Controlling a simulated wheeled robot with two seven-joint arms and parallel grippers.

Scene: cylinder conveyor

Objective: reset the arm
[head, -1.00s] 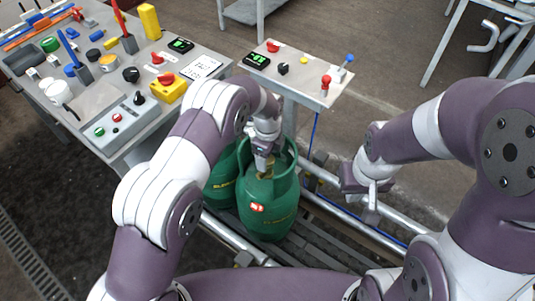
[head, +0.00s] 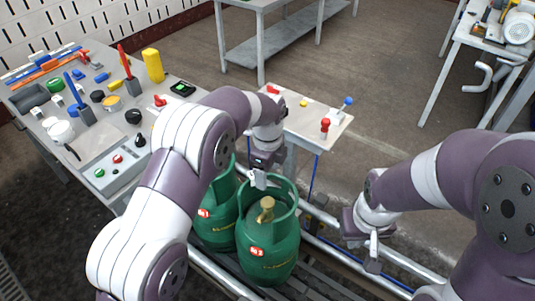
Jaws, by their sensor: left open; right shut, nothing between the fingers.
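My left gripper (head: 260,180) is open and empty. In the head view it hangs just above and behind the front green gas cylinder (head: 268,250), apart from that cylinder's brass valve (head: 266,209). A second green cylinder (head: 216,222) stands to the left, partly hidden by my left arm. Both cylinders are upright on the conveyor (head: 222,275). My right gripper (head: 373,250) is shut and empty, pointing down over the conveyor rail at the right.
A small control table (head: 300,122) with red and blue knobs stands behind the cylinders. A larger workbench (head: 85,145) with tools and buttons is at the left. Another table (head: 478,38) stands at the top right. The floor between is clear.

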